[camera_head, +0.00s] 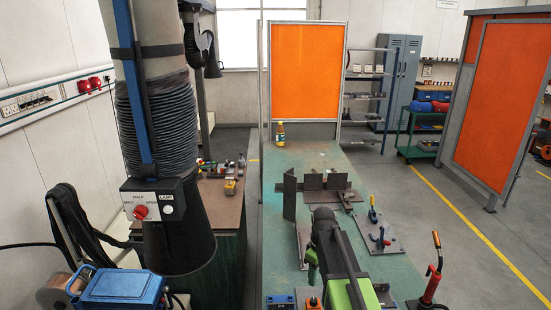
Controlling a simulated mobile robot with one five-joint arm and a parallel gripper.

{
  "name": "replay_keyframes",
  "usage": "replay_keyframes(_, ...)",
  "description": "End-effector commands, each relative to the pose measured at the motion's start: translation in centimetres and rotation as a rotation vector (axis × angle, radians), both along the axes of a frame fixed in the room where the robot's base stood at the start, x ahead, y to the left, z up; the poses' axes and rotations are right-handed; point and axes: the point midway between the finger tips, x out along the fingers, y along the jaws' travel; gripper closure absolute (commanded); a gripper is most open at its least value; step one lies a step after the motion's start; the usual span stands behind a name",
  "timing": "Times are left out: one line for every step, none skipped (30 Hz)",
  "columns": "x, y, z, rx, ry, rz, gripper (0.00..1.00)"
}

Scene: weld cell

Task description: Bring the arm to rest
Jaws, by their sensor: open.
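My arm (345,268), dark with lime green parts, reaches up from the bottom edge over the green-topped table (385,203). My gripper (323,222) is at its dark far end, above the table and in front of the upright plates. The gripper is open. Its fingers are hard to make out against the arm, and I see nothing held in it. The arm hides part of the table below it.
Upright steel plates (312,182) stand mid-table. Clamps (380,238) are to the right, and a red-handled tool (432,275) is near the right edge. A bottle (280,134) stands at the back. A fume hose (160,130) hangs at left.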

Motion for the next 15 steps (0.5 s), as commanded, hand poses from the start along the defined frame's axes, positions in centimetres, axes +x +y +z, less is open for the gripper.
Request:
replay_keyframes(-2.6,0.1,-1.7,0.000,0.000,-0.022,0.52)
replay_keyframes(-3.8,0.2,-2.2,0.000,0.000,-0.053,0.52)
replay_keyframes(-5.4,0.3,-2.7,0.000,0.000,-0.110,0.52)
replay_keyframes(-6.7,0.3,-3.1,0.000,0.000,-0.164,0.52)
replay_keyframes(-7.9,0.3,-3.3,0.000,0.000,-0.224,0.52)
replay_keyframes(-9.6,0.4,-3.6,0.000,0.000,-0.313,0.52)
replay_keyframes(-10.7,0.4,-3.7,0.000,0.000,-0.383,0.52)
replay_keyframes(-11.7,0.4,-3.8,0.000,0.000,-0.456,0.52)
replay_keyframes(-12.6,0.4,-3.5,0.000,0.000,-0.544,0.52)
replay_keyframes(-12.9,0.4,-3.3,0.000,0.000,-0.602,0.52)
replay_keyframes(-13.0,0.4,-3.3,0.000,0.000,-0.652,0.52)
replay_keyframes(-13.0,0.4,-3.3,0.000,0.000,-0.707,0.52)
replay_keyframes(-12.8,0.4,-3.3,0.000,0.000,-0.739,0.52)
replay_keyframes(-12.8,0.4,-3.3,0.000,0.000,-0.763,0.52)
replay_keyframes(-12.7,0.4,-3.3,0.000,0.000,-0.786,0.52)
